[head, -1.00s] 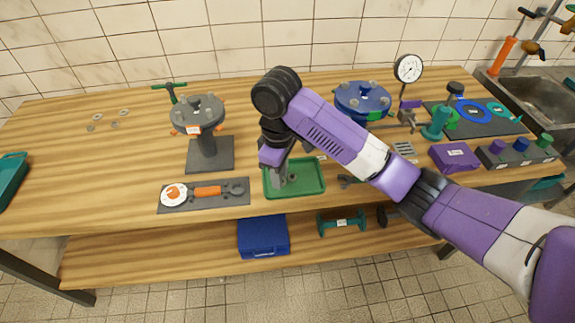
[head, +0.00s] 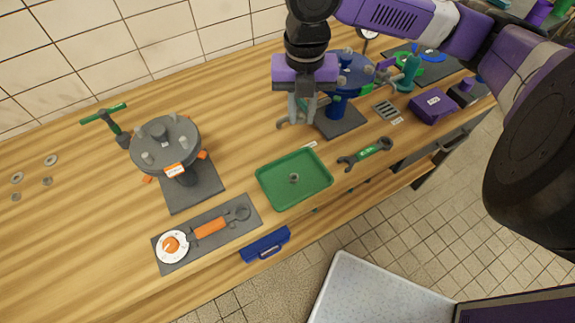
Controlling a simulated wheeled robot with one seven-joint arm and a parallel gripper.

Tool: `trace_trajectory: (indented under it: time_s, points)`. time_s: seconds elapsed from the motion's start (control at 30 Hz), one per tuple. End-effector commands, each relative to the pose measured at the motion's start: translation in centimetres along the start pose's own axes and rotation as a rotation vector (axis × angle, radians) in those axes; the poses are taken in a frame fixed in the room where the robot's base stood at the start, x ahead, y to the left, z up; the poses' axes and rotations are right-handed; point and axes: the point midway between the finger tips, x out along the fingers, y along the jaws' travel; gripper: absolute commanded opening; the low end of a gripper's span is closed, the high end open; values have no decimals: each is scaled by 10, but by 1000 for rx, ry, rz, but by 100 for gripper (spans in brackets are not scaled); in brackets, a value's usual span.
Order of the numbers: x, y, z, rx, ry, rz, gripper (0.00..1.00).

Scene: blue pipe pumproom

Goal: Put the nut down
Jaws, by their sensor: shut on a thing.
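My gripper (head: 303,118) hangs fingers down above the bench, behind the green tray (head: 268,195) and in front of the blue flanged stand (head: 352,76). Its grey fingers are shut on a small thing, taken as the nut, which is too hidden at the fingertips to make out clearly. The green tray lies flat near the bench's front edge. A small grey nut (head: 294,178) lies in the tray near its middle, apart from my gripper.
A grey flanged stand (head: 166,145) is at the left. A dark mat (head: 205,232) holds an orange-handled tool. A green-marked wrench (head: 365,153) lies right of the tray. Several washers (head: 50,160) lie far left. A purple box (head: 433,106) stands at right.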

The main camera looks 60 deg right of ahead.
Motion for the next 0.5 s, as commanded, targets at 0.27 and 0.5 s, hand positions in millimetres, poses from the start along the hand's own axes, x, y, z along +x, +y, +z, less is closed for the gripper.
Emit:
trace_trajectory:
  time_s: [0.27,0.5]
  points:
    - [67,0,-1,5,5,-1,0]
    - [120,1,0,6,4,1,0]
